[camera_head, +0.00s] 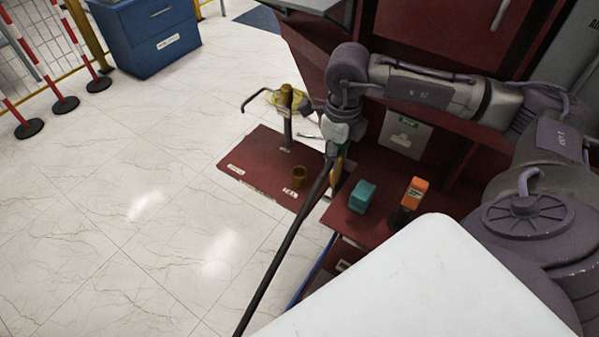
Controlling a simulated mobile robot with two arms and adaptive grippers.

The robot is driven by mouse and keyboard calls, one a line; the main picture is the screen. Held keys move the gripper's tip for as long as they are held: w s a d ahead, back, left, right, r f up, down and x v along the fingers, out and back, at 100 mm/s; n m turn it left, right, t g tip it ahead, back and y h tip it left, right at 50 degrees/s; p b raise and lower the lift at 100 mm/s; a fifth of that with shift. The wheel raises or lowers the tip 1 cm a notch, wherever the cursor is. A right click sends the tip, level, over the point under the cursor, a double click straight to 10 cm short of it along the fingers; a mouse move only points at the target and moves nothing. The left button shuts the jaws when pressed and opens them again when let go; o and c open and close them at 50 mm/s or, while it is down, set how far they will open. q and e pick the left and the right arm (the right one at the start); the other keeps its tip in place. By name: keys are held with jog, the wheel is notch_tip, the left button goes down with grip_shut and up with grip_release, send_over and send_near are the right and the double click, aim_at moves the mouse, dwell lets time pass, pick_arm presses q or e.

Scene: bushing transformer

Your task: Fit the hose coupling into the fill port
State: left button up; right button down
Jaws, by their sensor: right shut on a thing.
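My right arm comes in from the right, and its right gripper (336,143) is shut on the hose coupling (338,168), a small brass-orange piece just below the fingers. The fingers partly hide it. A black hose (285,245) runs from there down to the lower left. A short brass-brown open ring (299,177), which looks like the fill port, stands upright on a dark red plate (250,160). The coupling is to the right of this ring and apart from it in the picture; the height between them is hard to tell. My left gripper is not in view.
A grey post with a brass top (287,97) and a yellow piece with a dark bent rod stands behind the ring. A teal block (362,196) and an orange-and-black item (412,195) sit on a red surface at right. A blue cabinet (150,35) is far left.

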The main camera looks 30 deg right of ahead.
jog(key=shift+w+d+f+m, duration=0.1)
jog(key=shift+d+f+m, duration=0.15)
jog(key=shift+m, duration=0.25)
jog(key=shift+w+f, duration=0.1)
jog(key=shift+w, duration=0.2)
jog(key=w+f+p, duration=0.1)
jog(key=w+f, duration=0.2)
jog(key=w+a+f+p, duration=0.1)
jog(key=w+f, duration=0.3)
jog(key=w+a+f+p, duration=0.1)
jog(key=w+f, duration=0.2)
jog(key=shift+w+a+f, duration=0.25)
jog(key=shift+w+f, duration=0.05)
jog(key=shift+f+b, duration=0.25)
jog(key=shift+b, duration=0.05)
jog(key=c, duration=0.9)
grip_release()
jog(key=shift+o, duration=0.2)
